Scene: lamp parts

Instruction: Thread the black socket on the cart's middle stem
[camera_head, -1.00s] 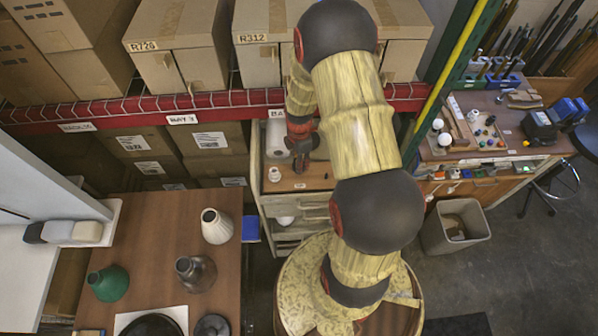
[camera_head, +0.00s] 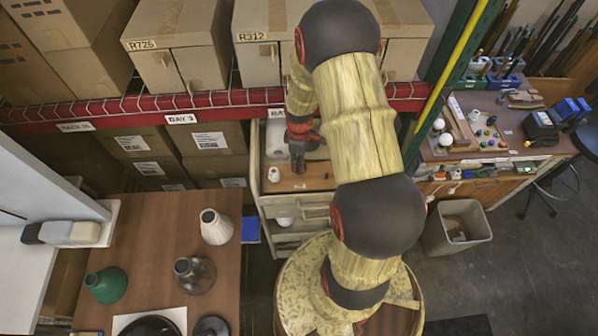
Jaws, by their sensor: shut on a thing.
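The cart (camera_head: 310,208) stands behind my arm, with a brown wooden top (camera_head: 318,180). My gripper (camera_head: 298,166) is over the middle of that top, pointing down, partly covered by my own arm. It is shut on a small dark thing, which I take to be the black socket; it is too dark and small to tell apart from the fingers. The middle stem is hidden beneath the gripper, so I cannot tell whether the socket touches it. A white socket (camera_head: 273,174) stands upright at the left of the cart top.
A brown table (camera_head: 150,225) at left bears white (camera_head: 216,227), green (camera_head: 106,285) and dark (camera_head: 194,275) lamp shades. A workbench (camera_head: 480,140) and a grey bin (camera_head: 455,226) are at right. Boxed shelving is behind.

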